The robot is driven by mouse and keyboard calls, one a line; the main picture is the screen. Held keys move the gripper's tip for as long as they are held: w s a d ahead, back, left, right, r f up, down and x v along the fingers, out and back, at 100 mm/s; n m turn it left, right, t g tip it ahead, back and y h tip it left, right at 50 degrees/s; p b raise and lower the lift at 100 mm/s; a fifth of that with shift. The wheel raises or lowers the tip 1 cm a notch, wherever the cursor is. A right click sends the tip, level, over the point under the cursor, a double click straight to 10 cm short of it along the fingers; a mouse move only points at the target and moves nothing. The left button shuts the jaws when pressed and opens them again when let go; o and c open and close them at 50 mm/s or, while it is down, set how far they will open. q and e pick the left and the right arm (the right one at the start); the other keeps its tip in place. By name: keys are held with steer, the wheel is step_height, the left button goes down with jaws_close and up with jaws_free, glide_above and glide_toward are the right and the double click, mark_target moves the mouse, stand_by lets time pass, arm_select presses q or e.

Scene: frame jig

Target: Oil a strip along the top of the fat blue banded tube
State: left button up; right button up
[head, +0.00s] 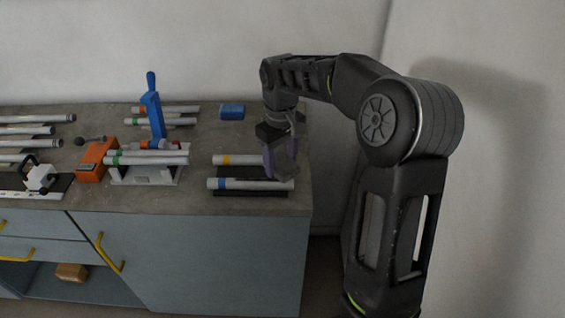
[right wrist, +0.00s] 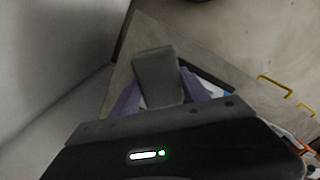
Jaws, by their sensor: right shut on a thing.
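The fat blue banded tube (head: 250,184) is pale grey with a blue band near its left end. It lies level at the front right of the bench on a dark rest. My right gripper (head: 281,160) has purple fingers and is over the right end of the tubes; I cannot tell whether it touches the blue banded one. In the right wrist view its fingers are shut on a grey block (right wrist: 157,75). The block hides most of what lies beyond it. My left gripper is not in view.
A yellow banded tube (head: 236,160) lies just behind the blue banded one. A blue block (head: 232,112) is at the back. A blue-handled clamp (head: 153,105), an orange block (head: 97,160) and several tubes stand to the left. The bench's right edge (head: 307,180) is close to my gripper.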

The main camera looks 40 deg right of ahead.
step_height(320, 180, up, 2)
steer(key=shift+d+p, duration=0.15)
steer(key=shift+p, duration=0.4)
steer(key=shift+r+p, duration=1)
steer(key=shift+r, duration=0.25)
